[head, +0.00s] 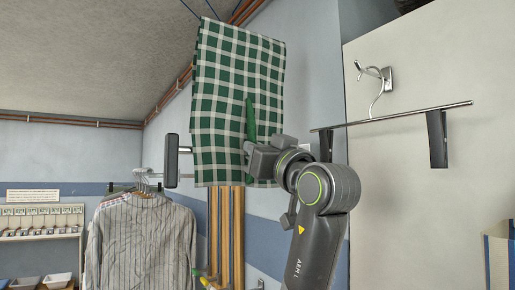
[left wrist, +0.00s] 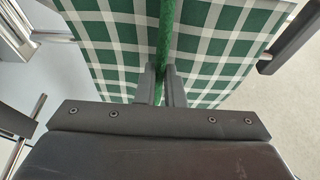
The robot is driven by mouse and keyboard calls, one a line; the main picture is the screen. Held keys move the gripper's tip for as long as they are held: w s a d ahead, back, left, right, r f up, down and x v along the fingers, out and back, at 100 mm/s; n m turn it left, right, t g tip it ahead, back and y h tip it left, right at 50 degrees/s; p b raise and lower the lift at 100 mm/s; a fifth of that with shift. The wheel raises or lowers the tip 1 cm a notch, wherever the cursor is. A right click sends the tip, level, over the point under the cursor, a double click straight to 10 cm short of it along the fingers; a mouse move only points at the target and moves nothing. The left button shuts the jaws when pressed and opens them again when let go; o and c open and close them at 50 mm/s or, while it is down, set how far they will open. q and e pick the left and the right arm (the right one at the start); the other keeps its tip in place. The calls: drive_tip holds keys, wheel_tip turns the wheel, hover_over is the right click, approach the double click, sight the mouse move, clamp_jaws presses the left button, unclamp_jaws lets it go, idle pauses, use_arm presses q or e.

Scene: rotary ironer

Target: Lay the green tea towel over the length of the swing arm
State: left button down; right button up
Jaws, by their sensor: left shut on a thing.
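The green-and-white checked tea towel (head: 235,85) hangs as a tall flat sheet in the middle of the head view. My left gripper (head: 250,140) is at its lower right and shut on a raised green fold. In the left wrist view the towel (left wrist: 110,45) spreads on both sides of that fold, pinched between the fingertips (left wrist: 163,85). A short metal rod with a black end plate (head: 171,160) sticks out left of the towel. The towel hides where the rod leads, and I cannot tell whether it is the swing arm. My right gripper is not in view.
A chrome bar with black clips (head: 437,138) hangs from a hook (head: 375,72) on the pale panel at the right. Striped shirts (head: 142,240) hang at lower left. Wooden poles (head: 238,235) stand below the towel. A shelf (head: 40,235) is at far left.

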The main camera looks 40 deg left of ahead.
use_arm(q)
wheel_tip(320, 180, down, 27)
drive_tip(key=b, duration=2.1)
drive_tip(key=shift+r, duration=0.2)
drive_tip(key=shift+f+b, duration=0.35)
drive_tip(key=shift+b, duration=0.1)
drive_tip(key=c, duration=1.5)
unclamp_jaws()
drive_tip(key=shift+o, duration=0.2)
